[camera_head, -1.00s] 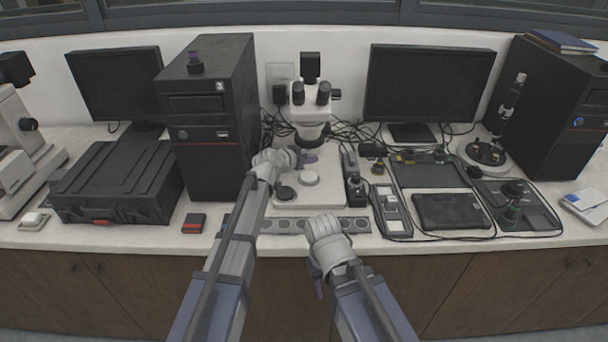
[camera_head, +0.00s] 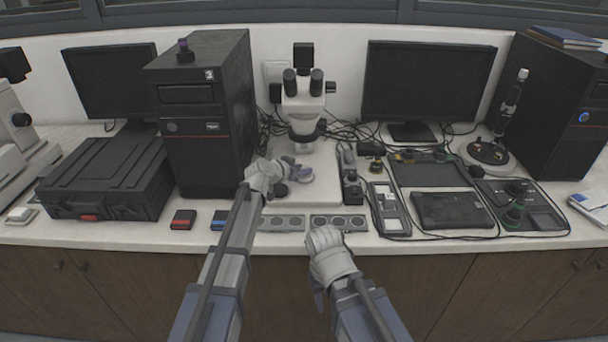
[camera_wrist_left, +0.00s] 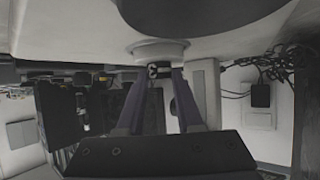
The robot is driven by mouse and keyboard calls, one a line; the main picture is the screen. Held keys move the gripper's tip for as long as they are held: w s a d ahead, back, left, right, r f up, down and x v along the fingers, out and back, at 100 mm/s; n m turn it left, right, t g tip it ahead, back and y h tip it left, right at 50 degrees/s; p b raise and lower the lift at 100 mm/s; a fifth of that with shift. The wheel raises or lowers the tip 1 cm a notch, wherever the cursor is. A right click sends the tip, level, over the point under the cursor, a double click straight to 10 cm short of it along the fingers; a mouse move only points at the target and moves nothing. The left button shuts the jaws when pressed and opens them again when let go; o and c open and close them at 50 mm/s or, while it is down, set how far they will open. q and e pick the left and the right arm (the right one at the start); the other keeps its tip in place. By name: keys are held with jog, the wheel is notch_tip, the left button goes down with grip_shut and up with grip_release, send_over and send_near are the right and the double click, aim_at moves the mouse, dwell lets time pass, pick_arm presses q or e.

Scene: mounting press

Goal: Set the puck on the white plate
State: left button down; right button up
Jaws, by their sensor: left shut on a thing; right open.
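The white plate (camera_head: 306,179) is a small round disc on the pale microscope base, partly covered by my left gripper (camera_head: 298,172) in the head view. In the left wrist view, which looks upside down, the plate (camera_wrist_left: 158,47) sits just beyond the fingertips. My left gripper (camera_wrist_left: 159,78) is shut on the puck (camera_wrist_left: 158,71), a small dark piece with a white mark. The puck is right at the plate; I cannot tell whether they touch. In the head view, the fingers hide the puck. My right gripper (camera_head: 318,292) is open, low before the bench's front edge.
The microscope (camera_head: 304,105) stands just behind the plate. A black disc (camera_head: 280,190) lies left of it. A black controller (camera_head: 352,185) stands to the right. Grey strips with round wells (camera_head: 338,223) lie in front. A tall black computer tower (camera_head: 205,120) stands left of my left arm.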

pick_arm(q)
jog(key=shift+a, duration=0.1)
jog(key=shift+f, duration=0.1)
jog(key=c, duration=0.6)
grip_release()
jog(key=shift+o, duration=0.2)
jog(key=shift+r, duration=0.35)
jog(key=p+v, duration=0.5)
jog(key=v, duration=0.5)
jog(key=shift+s+a+r, duration=0.1)
jog(key=shift+s, duration=0.25)
jog(key=shift+s+a+r+p, duration=0.2)
jog(key=shift+s+a+p, duration=0.1)
jog(key=shift+s+p, duration=0.15)
jog(key=shift+w, duration=0.1)
